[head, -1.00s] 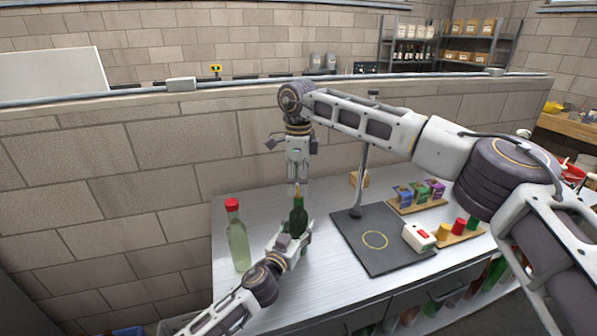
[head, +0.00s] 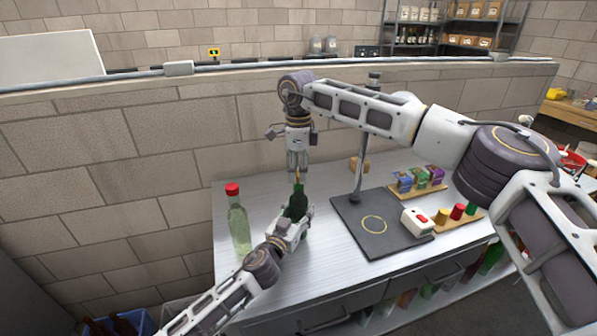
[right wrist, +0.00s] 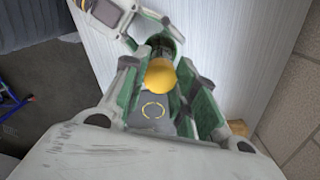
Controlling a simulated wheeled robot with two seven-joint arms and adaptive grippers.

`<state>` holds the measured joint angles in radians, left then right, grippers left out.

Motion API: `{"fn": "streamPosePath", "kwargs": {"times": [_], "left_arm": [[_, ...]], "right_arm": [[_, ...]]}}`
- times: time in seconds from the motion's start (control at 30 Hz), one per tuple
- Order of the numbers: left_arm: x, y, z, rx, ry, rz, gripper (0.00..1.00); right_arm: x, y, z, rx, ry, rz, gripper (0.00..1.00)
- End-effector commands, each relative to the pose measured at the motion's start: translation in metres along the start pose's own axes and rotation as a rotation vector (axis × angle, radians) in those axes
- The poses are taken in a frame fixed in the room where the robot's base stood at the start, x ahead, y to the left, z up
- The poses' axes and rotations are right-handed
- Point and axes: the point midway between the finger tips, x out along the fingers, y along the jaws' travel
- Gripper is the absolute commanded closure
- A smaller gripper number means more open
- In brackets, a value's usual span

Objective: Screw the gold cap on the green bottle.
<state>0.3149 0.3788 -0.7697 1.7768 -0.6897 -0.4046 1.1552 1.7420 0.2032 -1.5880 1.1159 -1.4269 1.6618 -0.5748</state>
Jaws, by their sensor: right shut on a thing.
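The green bottle (head: 298,202) stands at the bench's left part, its lower part hidden by my left gripper (head: 299,224). The left fingers close around its side. My right gripper (head: 298,166) points down straight above the bottle and is shut on the gold cap (head: 298,178). In the right wrist view the gold cap (right wrist: 160,76) sits between the right fingers (right wrist: 163,88), with the green bottle (right wrist: 162,45) partly hidden behind it. The cap is at the bottle's mouth; I cannot tell whether they touch.
A clear bottle with a red top (head: 239,222) stands close on the left. To the right are a dark mat (head: 372,240) with a post, a white box with a red button (head: 417,221), and a wooden holder (head: 463,229) with coloured caps. A block wall rises behind.

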Motion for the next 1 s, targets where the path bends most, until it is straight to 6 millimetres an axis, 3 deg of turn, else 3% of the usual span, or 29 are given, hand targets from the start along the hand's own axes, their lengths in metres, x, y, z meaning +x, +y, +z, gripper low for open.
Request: {"fn": "streamPosePath", "kwargs": {"times": [0.13, 0.17, 0.33, 0.77, 1.0], "left_arm": [[0.0, 0.0, 0.0, 0.0, 0.001, 0.0, 1.0], [0.0, 0.0, 0.0, 0.0, 0.001, 0.0, 1.0], [0.0, 0.0, 0.0, 0.0, 0.001, 0.0, 1.0], [0.0, 0.0, 0.0, 0.0, 0.0, 0.0, 1.0], [0.0, 0.0, 0.0, 0.0, 0.0, 0.0, 1.0]], "right_arm": [[0.0, 0.0, 0.0, 0.001, 0.0, -0.001, 1.0], [0.0, 0.0, 0.0, 0.001, 0.0, -0.001, 0.7], [0.0, 0.0, 0.0, 0.001, 0.0, -0.001, 0.48], [-0.003, 0.0, 0.0, 0.001, 0.0, -0.001, 0.47], [-0.02, -0.001, 0.0, 0.001, -0.001, -0.003, 0.47]]}}
